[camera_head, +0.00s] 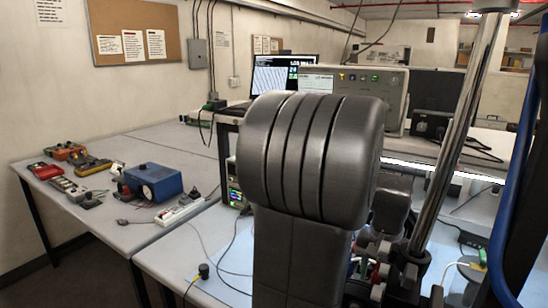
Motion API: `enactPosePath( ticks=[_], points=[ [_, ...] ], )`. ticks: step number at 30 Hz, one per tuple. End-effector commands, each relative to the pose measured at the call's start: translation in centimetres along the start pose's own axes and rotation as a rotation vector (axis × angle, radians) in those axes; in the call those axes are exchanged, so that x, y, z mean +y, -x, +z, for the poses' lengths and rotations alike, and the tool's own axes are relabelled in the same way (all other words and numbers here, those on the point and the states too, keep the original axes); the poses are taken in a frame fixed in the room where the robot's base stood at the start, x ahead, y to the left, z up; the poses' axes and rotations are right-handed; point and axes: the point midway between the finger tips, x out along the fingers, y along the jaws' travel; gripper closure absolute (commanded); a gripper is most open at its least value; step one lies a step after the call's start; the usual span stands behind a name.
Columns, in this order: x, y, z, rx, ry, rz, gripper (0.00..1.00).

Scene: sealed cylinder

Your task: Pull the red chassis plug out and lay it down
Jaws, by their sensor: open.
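The red chassis plug cannot be made out with certainty. Some small red parts (380,271) show low behind my arm, among dark fittings and coloured wires, but I cannot tell whether the plug is among them. A large dark grey link of my own arm fills the middle of the view and hides much of the bench behind it. My gripper's fingers are not visible, so I cannot place them relative to the plug.
A grey bench (118,220) on the left carries a blue box (153,182), several handheld meters (67,188) and a power strip (180,210). A monitor (284,75) and a grey instrument (352,90) stand on the raised shelf behind. Loose cables cross the nearer bench (190,260).

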Motion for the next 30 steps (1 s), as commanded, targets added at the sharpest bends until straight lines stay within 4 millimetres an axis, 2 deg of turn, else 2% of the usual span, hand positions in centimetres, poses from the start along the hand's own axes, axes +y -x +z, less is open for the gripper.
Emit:
enactPosePath(
  ticks=[21,27,28,30],
  points=[
    [0.00,-0.01,-0.01,0.000,0.000,0.000,0.56],
    [0.00,-0.01,0.00,0.000,0.000,0.000,0.96],
    [0.00,-0.01,0.00,0.000,0.000,0.000,1.00],
    [0.00,-0.01,0.00,0.000,0.000,0.000,1.00]
  ],
)
